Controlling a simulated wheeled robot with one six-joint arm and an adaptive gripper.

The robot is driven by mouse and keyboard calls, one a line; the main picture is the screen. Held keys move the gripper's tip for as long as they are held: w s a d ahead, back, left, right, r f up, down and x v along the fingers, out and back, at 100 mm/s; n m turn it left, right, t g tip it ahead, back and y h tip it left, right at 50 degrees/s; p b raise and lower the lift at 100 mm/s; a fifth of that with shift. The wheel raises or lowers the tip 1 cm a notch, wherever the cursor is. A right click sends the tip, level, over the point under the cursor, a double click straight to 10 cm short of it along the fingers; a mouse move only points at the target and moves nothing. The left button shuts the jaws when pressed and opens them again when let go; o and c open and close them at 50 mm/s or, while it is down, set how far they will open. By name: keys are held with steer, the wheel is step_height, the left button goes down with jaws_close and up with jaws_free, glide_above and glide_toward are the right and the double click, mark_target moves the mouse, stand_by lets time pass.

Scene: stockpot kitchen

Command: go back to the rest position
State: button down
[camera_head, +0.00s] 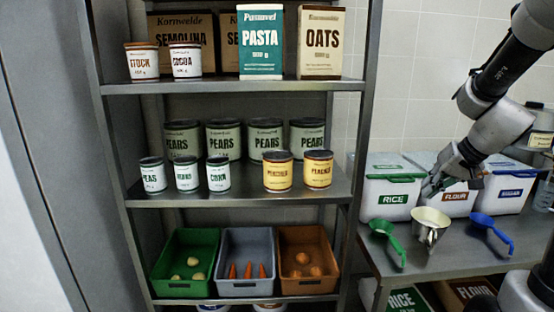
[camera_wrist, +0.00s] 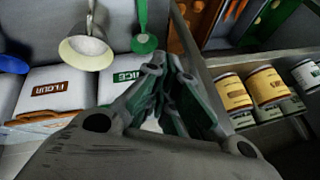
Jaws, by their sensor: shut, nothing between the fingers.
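My gripper (camera_head: 432,186) is in the air in front of the storage bins on the right-hand table in the head view. Its fingers are together and hold nothing. In the wrist view my gripper (camera_wrist: 165,85) fills the middle, with the fingers closed to a narrow gap. The rice bin (camera_head: 385,205) is just behind and to the left of it in the head view. No thing is in contact with the fingers that I can see.
A green scoop (camera_head: 388,242) and a blue scoop (camera_head: 491,232) lie either side of the jug. The flour bin (camera_head: 456,204) stands beside the rice bin. A metal shelf (camera_head: 250,194) to the left carries cans, boxes and produce trays. The table's front left is clear.

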steer(key=s+a+r+n+g+h, duration=0.1)
steer(key=s+a+r, duration=0.1)
steer(key=s, duration=0.9)
steer(key=s+a+r+n+h, duration=0.1)
steer(key=s+a+r+n, duration=0.1)
steer(key=s, duration=1)
step_height(320, 180, up, 2)
steer(key=shift+a+r+g+h, duration=0.2)
steer(key=shift+a+g+h, duration=0.15)
steer(key=shift+a, duration=0.25)
